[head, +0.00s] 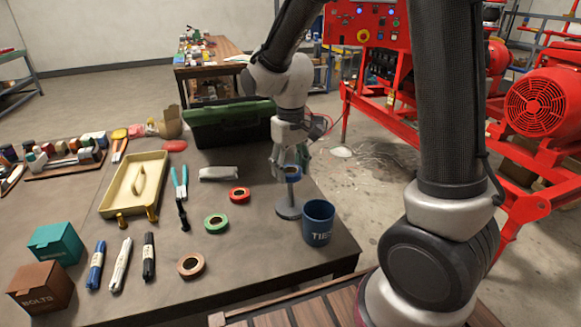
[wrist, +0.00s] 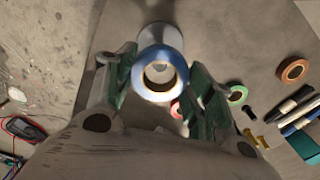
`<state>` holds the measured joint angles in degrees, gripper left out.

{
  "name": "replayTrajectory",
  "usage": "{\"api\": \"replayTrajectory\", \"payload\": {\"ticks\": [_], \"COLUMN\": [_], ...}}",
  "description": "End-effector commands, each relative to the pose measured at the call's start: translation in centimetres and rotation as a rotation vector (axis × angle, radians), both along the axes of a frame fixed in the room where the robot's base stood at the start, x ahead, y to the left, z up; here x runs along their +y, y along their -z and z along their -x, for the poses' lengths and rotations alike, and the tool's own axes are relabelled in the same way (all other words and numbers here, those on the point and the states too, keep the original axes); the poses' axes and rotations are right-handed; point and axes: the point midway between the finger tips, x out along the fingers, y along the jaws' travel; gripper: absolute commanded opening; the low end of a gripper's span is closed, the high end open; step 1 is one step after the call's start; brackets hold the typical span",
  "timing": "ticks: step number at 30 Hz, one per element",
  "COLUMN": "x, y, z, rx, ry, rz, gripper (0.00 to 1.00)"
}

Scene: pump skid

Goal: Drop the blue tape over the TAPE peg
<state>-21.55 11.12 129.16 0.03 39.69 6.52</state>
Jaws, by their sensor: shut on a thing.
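The blue tape (head: 293,171) is a small roll held flat in my gripper (head: 286,162). In the wrist view the blue tape (wrist: 160,56) sits between the two green-padded fingers (wrist: 161,80), its hole facing the camera. The TAPE peg (head: 290,192) is a grey post on a round base at the table's right side. The tape is directly above or around the post's top; I cannot tell whether the tip is inside the hole. In the wrist view the pale round base (wrist: 160,36) shows partly behind the tape. No label on the peg is readable.
A blue TIES cup (head: 318,222) stands close to the peg's right front. Red (head: 239,195), green (head: 216,224) and brown (head: 191,265) tape rolls lie to the left. A green-lidded toolbox (head: 228,123) stands behind. The table's right edge is near.

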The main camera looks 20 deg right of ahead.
Motion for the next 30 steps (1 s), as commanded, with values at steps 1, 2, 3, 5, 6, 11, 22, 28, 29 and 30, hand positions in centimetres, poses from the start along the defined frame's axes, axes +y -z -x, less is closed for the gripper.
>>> {"api": "replayTrajectory", "payload": {"ticks": [1, 2, 3, 5, 6, 11, 22, 28, 29, 30], "x": [0.0, 0.0, 0.0, 0.0, 0.0, 0.0, 0.0, 0.0, 0.0, 0.0], "y": [0.0, 0.0, 0.02, 0.06, 0.12, 0.46, 0.76, 0.76, 0.76, 0.76], "z": [0.0, 0.0, 0.0, 0.0, 0.0, 0.0, 0.0, 0.0, 0.0, 0.0], "rx": [0.0, 0.0, 0.0, 0.0, 0.0, 0.0, 0.0, 0.0, 0.0, 0.0], "ry": [0.0, 0.0, 0.0, 0.0, 0.0, 0.0, 0.0, 0.0, 0.0, 0.0], "rz": [0.0, 0.0, 0.0, 0.0, 0.0, 0.0, 0.0, 0.0, 0.0, 0.0], "gripper": [0.34, 0.34, 0.34, 0.34, 0.34, 0.34, 0.68, 0.78, 0.78, 0.78]}}
